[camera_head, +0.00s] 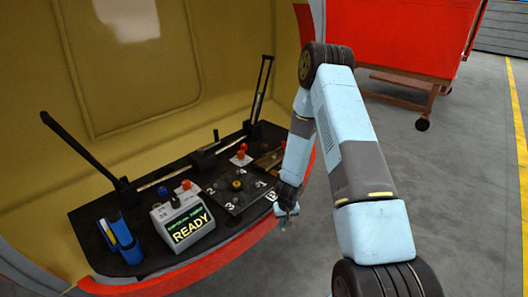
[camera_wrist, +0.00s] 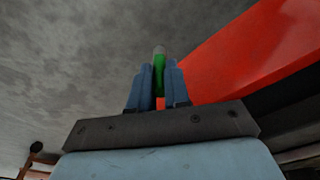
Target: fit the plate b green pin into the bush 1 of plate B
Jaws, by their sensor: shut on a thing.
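My gripper (camera_wrist: 159,85) is shut on the green pin (camera_wrist: 159,72), which stands between the two blue fingers in the wrist view with a grey tip. In the head view my gripper (camera_head: 287,212) hangs just outside the front edge of the black bench, and a trace of green shows below it. A dark plate (camera_head: 238,194) with white numbers, including 2, 3 and 4, lies on the bench to the left of my gripper. A yellow-topped knob (camera_head: 237,185) stands at its middle.
A console reading READY (camera_head: 187,222) and a blue holder (camera_head: 124,240) stand left on the bench. A red rim (camera_head: 215,258) edges the bench. A red cart (camera_head: 418,45) is behind. Floor at right is clear.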

